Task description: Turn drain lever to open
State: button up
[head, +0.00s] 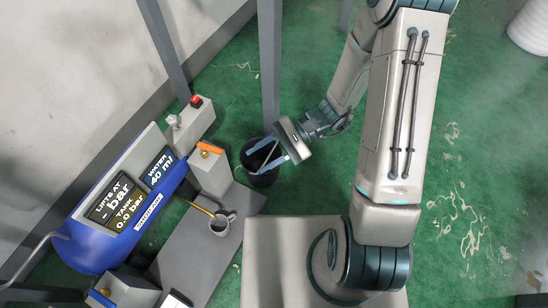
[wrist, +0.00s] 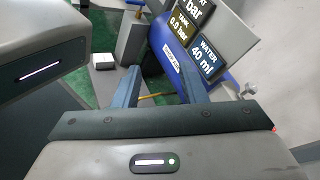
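An orange lever (head: 210,148) sits on top of a grey block (head: 210,172) in the head view, to the right of a blue tank (head: 90,245). A blue lever (head: 100,298) sits at the bottom left edge. No label marks either one as the drain lever. A thin brass pipe (head: 195,207) runs from the tank side to a grey cup (head: 219,224). My gripper (head: 256,162) is open and empty, to the right of the orange lever and apart from it. In the wrist view its two fingers (wrist: 159,78) are spread, with nothing held between them.
A black bin (head: 262,178) stands on the green floor below my gripper. A red button (head: 196,101) and a silver knob (head: 173,121) sit behind the orange lever. The displays read tank 0.0 bar (head: 122,214) and water 40 ml (head: 158,168). A grey post (head: 270,60) rises behind.

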jog(key=shift+s+d+r+n+h+b, duration=0.1)
jog(key=shift+s+d+r+n+h, duration=0.1)
jog(key=shift+d+n+h, duration=0.2)
jog(key=shift+s+d+r+n+h+b, duration=0.15)
jog(key=shift+s+d+r+n+h, duration=0.15)
jog(key=shift+d+h, duration=0.25)
jog(key=shift+s+d+r+n+h+b, duration=0.1)
jog(key=shift+s+d+n+h, duration=0.05)
jog(key=shift+d+n+h, duration=0.3)
